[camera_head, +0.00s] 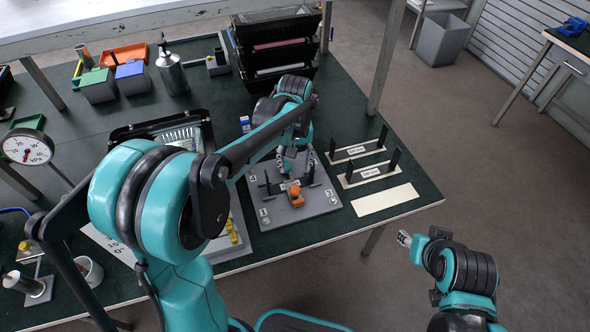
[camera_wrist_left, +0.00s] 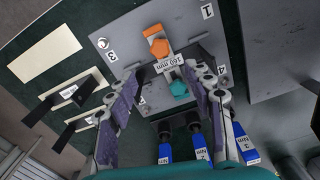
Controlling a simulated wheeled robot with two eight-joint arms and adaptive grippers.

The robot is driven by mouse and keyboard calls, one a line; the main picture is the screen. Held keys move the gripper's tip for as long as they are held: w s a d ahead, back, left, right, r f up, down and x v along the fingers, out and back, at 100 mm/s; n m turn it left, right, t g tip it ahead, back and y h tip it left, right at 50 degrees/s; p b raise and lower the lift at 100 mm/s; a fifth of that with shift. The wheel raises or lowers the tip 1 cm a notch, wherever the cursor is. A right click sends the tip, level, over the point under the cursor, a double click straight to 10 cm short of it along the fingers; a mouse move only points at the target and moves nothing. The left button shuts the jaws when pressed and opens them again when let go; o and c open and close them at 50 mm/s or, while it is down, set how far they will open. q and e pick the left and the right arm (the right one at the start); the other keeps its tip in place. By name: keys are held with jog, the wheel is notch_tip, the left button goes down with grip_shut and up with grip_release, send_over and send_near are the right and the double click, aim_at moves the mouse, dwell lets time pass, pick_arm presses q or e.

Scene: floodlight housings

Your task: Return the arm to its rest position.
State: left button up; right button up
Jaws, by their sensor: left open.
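My left gripper (camera_head: 283,160) hangs over the grey fixture plate (camera_head: 318,200) on the green table, with its arm reaching in from the left. In the left wrist view the left gripper (camera_wrist_left: 165,95) has its two fingers wide apart and nothing held between them. An orange part (camera_head: 295,194) and a teal part (camera_wrist_left: 179,88) sit on the plate around a label reading 160 mm (camera_wrist_left: 172,64). In the head view the left arm covers part of the plate. My right gripper (camera_head: 404,239) is beyond the table's front right edge; its fingers are too small to judge.
Two labelled holders (camera_head: 368,173) with black uprights and a cream strip (camera_head: 385,200) lie right of the plate. Black stacked bins (camera_head: 235,50) stand behind. A dial gauge (camera_head: 27,147) is at left. Blue-labelled tools (camera_wrist_left: 200,154) show near the left fingers.

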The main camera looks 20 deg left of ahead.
dwell(0.5)
pick_arm(q)
jog(key=s+a+r+m+t, duration=0.1)
jog(key=s+r+m+t, duration=0.1)
jog(key=s, duration=0.6)
jog(key=s+a+r+m+t, duration=0.1)
jog(key=s+r+m+t, duration=0.1)
jog(key=s+t, duration=0.3)
jog(key=s, duration=0.4)
jog(key=shift+s+a, duration=0.15)
jog(key=shift+a, duration=0.15)
